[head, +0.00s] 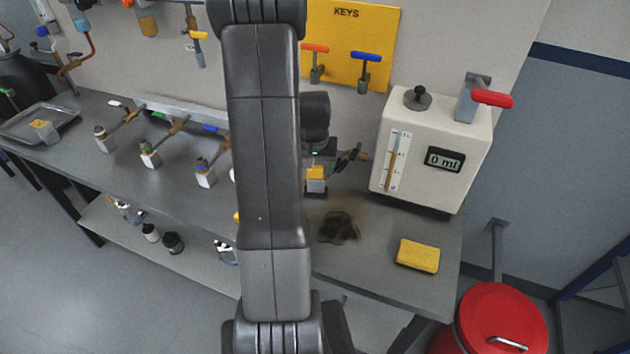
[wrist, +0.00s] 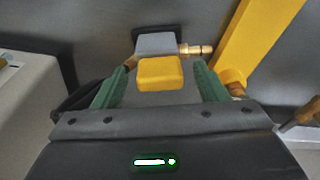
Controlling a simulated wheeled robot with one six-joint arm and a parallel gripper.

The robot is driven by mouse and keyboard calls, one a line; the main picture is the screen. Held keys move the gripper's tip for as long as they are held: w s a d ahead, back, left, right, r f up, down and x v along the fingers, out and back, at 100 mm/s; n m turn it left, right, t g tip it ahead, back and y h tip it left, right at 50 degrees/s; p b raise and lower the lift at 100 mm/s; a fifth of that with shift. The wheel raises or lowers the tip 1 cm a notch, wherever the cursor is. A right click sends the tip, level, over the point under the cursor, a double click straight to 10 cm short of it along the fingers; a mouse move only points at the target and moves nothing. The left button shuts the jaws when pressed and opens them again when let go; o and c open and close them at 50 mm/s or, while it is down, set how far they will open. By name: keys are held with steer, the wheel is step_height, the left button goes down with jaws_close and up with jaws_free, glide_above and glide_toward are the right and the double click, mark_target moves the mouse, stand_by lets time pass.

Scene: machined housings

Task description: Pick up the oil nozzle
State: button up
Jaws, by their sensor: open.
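What looks like the oil nozzle is a grey block with a yellow block in front of it and a brass tip pointing right, seen in the wrist view (wrist: 159,73). In the head view its yellow part (head: 316,173) shows just below my gripper (head: 319,160), right of my arm. In the wrist view my gripper (wrist: 164,72) is open, with its green-lined fingers on either side of the yellow block. Gaps show on both sides, so it is not held. My arm hides part of this area in the head view.
A white dispenser reading 0 ml (head: 430,155) stands close on the right. A yellow sponge (head: 418,256) and a dark stain (head: 339,228) are on the bench. A yellow bar (wrist: 255,40) rises beside the right finger. Several small valve housings stand left of my arm.

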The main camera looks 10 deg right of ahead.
steer(key=shift+c, duration=0.5)
jaws_close()
steer(key=shift+r, duration=0.1)
